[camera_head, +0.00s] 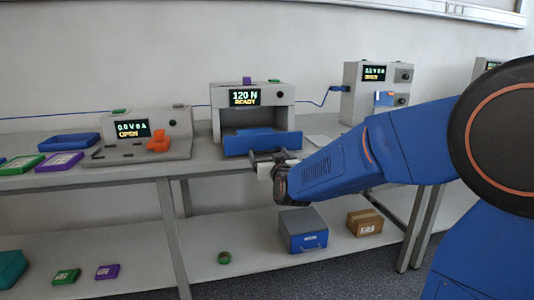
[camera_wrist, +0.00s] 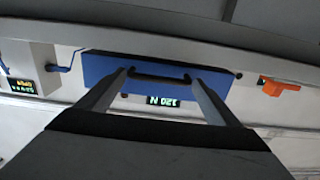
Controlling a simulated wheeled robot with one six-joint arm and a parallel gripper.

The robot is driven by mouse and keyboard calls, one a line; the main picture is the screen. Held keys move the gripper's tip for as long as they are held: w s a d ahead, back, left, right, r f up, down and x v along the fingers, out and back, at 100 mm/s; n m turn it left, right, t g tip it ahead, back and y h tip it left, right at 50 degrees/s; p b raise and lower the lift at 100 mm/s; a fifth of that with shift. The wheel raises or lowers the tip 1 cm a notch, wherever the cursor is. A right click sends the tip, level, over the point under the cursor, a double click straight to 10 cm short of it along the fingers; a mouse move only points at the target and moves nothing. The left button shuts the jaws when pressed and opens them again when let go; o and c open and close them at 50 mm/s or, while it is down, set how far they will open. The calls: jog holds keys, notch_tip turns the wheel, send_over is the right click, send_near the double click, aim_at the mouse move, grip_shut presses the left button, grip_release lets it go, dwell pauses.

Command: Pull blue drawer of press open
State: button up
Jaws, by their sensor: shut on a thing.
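The press (camera_head: 284,96) is a grey box on the bench with a screen reading "120 N READY". Its blue drawer (camera_head: 240,146) sits low at the front, below a dark opening; how far it stands out is hard to tell. In the wrist view, which is upside down, the blue drawer front (camera_wrist: 100,66) bears a black bar handle (camera_wrist: 150,77). My gripper (camera_head: 270,158) is at the drawer front from the right. Its two fingers reach the handle in the wrist view (camera_wrist: 157,80) and are shut on it.
Left of the press stands a grey unit (camera_head: 115,128) reading "OPEN", with an orange part (camera_head: 158,144). A similar unit (camera_head: 365,75) stands to the right. The lower shelf holds a blue-grey box (camera_head: 300,225) and a cardboard box (camera_head: 364,222). The floor in front is clear.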

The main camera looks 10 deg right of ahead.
jog(key=shift+s, duration=0.15)
jog(key=o, duration=1.3)
jog(key=s, duration=1.7)
jog(key=shift+s, duration=0.15)
